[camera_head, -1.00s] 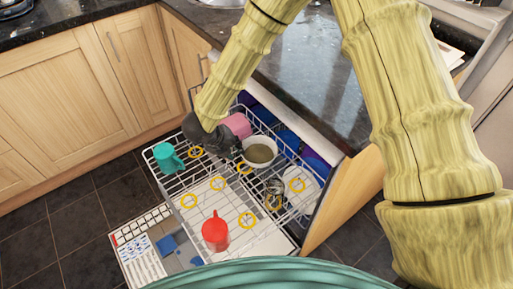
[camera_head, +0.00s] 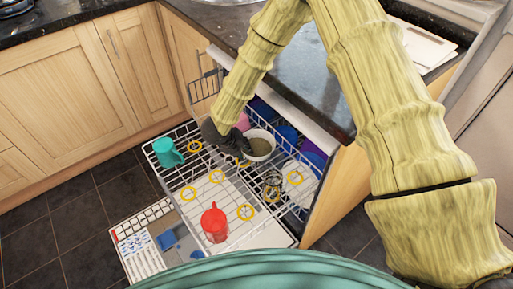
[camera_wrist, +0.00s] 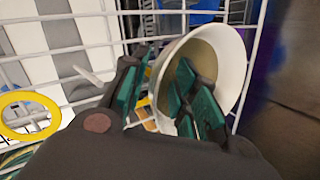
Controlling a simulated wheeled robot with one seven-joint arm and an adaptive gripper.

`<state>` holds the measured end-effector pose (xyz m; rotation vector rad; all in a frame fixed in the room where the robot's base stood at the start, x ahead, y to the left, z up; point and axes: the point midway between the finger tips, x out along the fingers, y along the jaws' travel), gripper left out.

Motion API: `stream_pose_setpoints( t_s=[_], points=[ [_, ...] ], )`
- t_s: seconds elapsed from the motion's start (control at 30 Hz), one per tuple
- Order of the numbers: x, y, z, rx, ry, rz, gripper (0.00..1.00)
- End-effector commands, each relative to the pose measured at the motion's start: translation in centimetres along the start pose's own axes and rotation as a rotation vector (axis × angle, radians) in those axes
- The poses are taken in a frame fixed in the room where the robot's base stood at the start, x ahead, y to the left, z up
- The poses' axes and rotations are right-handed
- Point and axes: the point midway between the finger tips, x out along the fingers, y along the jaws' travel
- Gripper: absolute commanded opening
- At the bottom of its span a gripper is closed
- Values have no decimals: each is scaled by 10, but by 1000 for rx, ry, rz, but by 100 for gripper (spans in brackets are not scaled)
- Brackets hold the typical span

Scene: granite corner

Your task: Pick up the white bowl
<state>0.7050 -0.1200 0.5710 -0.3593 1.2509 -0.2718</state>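The white bowl (camera_head: 262,146) sits in the dishwasher's upper wire rack, with a brownish-green inside. In the wrist view the bowl (camera_wrist: 228,50) appears tilted, its open side facing me. My gripper (camera_head: 245,152) is at the bowl's left edge. In the wrist view my gripper (camera_wrist: 163,68) is open, with a gap between its green-padded fingers. The left finger is outside the bowl and the right one overlaps its inside, with the near rim between them. I cannot tell whether either finger touches the bowl.
The rack (camera_head: 190,225) also holds a teal mug (camera_head: 167,153), a red mug (camera_head: 214,224), a glass (camera_head: 272,186) and several yellow rings. A pink item (camera_head: 242,121) is behind my gripper. The granite counter (camera_head: 305,75) overhangs the rack's back right.

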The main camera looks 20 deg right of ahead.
Motion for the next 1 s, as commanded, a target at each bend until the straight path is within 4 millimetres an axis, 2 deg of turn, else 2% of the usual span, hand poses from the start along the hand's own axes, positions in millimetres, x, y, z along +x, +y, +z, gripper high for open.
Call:
stream_pose_setpoints(
  t_s=[0.17,0.3,0.33,0.7,0.87,1.0],
  points=[
    [0,0,0,0,0,0,29],
    [0,0,0,0,0,0,3],
    [0,0,0,0,0,0,0],
    [-4,-2,1,0,-1,1,0],
    [-22,-10,7,2,-1,1,0],
    [-44,-21,14,1,-2,1,0]
  ],
)
